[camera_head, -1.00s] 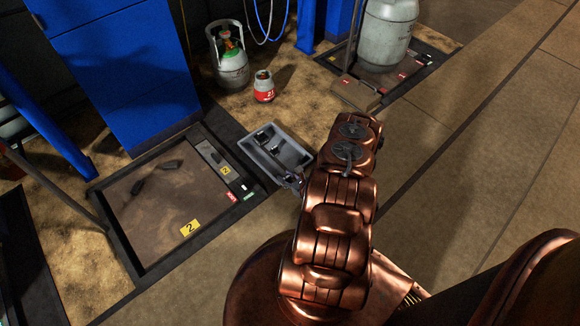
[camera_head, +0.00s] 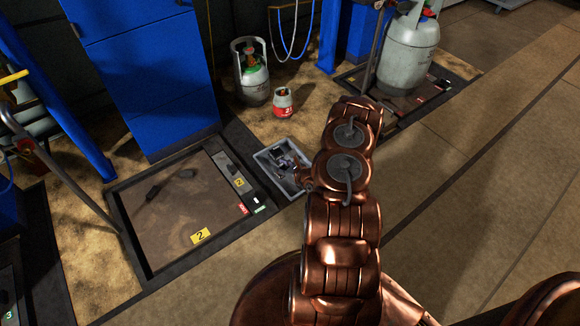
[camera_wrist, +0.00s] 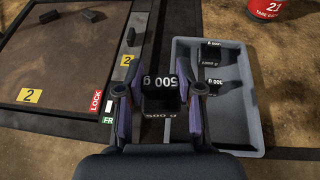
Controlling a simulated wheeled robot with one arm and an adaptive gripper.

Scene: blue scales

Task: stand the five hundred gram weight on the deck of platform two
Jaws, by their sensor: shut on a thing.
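My gripper (camera_wrist: 161,95) is shut on the black five hundred gram weight (camera_wrist: 160,86), whose white "500 g" marking shows between the fingers in the wrist view. The held weight is over the left edge of the grey tray, or just beside it; its height is unclear. Platform two (camera_head: 165,227) is at the left in the head view, a brown deck in a dark frame with a yellow "2" label. Its deck (camera_wrist: 62,50) also shows at the upper left of the wrist view. In the head view my arm and the clutter at the tray obscure the gripper.
The grey tray (camera_wrist: 258,133) holds more black weights (camera_wrist: 212,88). Dark pieces (camera_head: 170,184) lie on the deck's far part. A small red-and-white cylinder (camera_head: 283,102) and a grey cylinder (camera_head: 255,85) stand behind the tray. A blue cabinet (camera_head: 150,75) borders the platform's back. The deck's near part is bare.

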